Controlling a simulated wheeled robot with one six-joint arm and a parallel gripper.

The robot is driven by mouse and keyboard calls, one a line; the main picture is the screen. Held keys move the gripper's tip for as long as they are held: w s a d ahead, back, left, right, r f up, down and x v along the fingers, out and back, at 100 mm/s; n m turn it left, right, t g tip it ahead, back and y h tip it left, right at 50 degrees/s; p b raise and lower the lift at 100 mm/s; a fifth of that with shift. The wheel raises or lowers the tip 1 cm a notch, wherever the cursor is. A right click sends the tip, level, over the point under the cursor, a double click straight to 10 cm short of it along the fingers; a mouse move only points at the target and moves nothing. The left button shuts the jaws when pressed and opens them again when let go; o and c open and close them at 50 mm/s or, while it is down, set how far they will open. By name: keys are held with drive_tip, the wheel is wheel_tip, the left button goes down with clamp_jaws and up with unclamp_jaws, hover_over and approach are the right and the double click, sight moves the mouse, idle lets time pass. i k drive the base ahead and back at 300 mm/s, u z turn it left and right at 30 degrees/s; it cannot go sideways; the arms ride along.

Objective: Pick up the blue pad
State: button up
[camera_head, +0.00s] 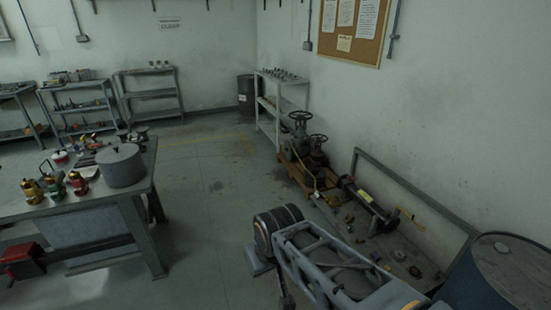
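I cannot make out a blue pad anywhere in the head view. A grey workbench (75,208) stands at the left, with a large round grey drum-shaped pot (121,167) on its right end. Several small colored fittings stand at its front, among them a yellow one (32,190), a green one (55,185) and a red one (78,183). My arm crosses the lower middle of the view, and its gripper cannot be made out there.
Gate valves (301,133) sit on an orange-brown pallet by the right wall, beside a dark pipe piece (363,199). A blue barrel (500,272) stands at lower right. The middle floor (210,215) is clear.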

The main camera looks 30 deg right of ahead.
sight(377, 257)
drive_tip(key=z, duration=0.35)
drive_tip(key=i, duration=1.95)
drive_tip(key=z, duration=1.55)
drive_tip(key=i, duration=1.15)
drive_tip(key=z, duration=1.35)
drive_tip(key=i, duration=0.35)
drive_tip(key=z, duration=0.15)
